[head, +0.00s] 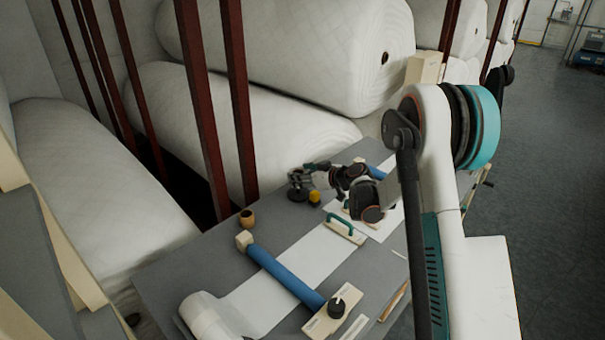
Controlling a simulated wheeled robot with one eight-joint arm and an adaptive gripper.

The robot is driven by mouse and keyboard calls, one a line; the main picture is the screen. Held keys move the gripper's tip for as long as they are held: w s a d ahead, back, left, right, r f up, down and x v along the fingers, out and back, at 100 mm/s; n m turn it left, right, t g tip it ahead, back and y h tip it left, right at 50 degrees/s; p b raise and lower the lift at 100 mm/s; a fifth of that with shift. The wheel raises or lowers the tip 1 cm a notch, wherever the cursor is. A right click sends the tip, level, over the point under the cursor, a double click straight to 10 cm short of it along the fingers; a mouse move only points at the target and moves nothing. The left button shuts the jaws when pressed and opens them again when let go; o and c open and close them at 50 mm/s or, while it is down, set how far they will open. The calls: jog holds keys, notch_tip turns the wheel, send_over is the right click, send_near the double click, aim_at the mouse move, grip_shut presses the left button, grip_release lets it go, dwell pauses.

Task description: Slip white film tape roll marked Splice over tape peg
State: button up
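My gripper (304,178) is low over the far part of the grey table, at the end of my dark wrist. It is small here, and I cannot tell whether its fingers are open or hold anything. A dark round piece (297,194) shows just below it; touching or apart is unclear. I cannot make out a white tape roll marked Splice; it may be hidden by my gripper or wrist. No tape peg can be told for certain. A small tan, cup-like round piece (247,217) with a dark opening stands at the table's left edge.
Dark red posts (240,110) and large wadding rolls stand behind.

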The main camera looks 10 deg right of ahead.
jog(key=shift+f+b, duration=0.6)
jog(key=shift+f, duration=0.95)
jog(key=shift+b, duration=0.4)
jog(key=shift+f+b, duration=0.45)
jog(key=shift+f, duration=0.1)
dwell(0.5)
jog(key=o, duration=0.8)
jog(key=shift+s+d, duration=0.1)
jog(key=shift+p+v, duration=0.35)
jog(key=shift+v, duration=5.1)
